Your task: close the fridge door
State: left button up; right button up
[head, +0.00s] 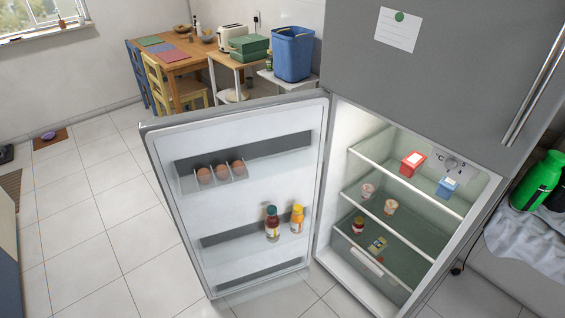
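The grey fridge (445,85) stands at the right of the head view, with its lower compartment open and lit. The fridge door (225,143) is swung wide open to the left, its white inner side facing me. Its racks hold several eggs (222,172), a dark red bottle (272,224) and an orange bottle (297,219). Shelves inside hold a red box (412,163), a blue box (447,187) and several small jars and cups. Neither of my grippers shows in the view.
Tiled floor (85,225) lies open left of the door. Behind the door stand a wooden table (190,55), a yellow chair (160,85) and a blue bin (293,55). A green bottle (537,180) is right of the fridge.

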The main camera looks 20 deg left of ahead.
aim_at(279, 139)
jog(key=j+z, duration=0.15)
jog(key=z, duration=0.35)
jog(key=j+z, duration=0.2)
jog(key=z, duration=0.3)
jog(key=j+z, duration=0.2)
jog(key=j, duration=0.25)
jog(key=k+j+z, duration=0.2)
jog(key=j, duration=0.25)
jog(key=j+z, duration=0.2)
jog(key=j, duration=0.25)
jog(key=k+j+z, duration=0.2)
jog(key=j, duration=0.25)
jog(key=k+j+z, duration=0.2)
jog(key=j, duration=0.2)
jog(key=k+j, duration=0.2)
jog(key=j, duration=0.2)
jog(key=k+j, duration=0.15)
jog(key=j, duration=0.3)
jog(key=k+j, duration=0.2)
jog(key=j, duration=0.2)
jog(key=k+j+z, duration=0.1)
jog(key=j, duration=0.3)
jog(key=k+j, duration=0.3)
jog(key=j, duration=0.15)
jog(key=k+j, duration=0.2)
jog(key=j, duration=0.2)
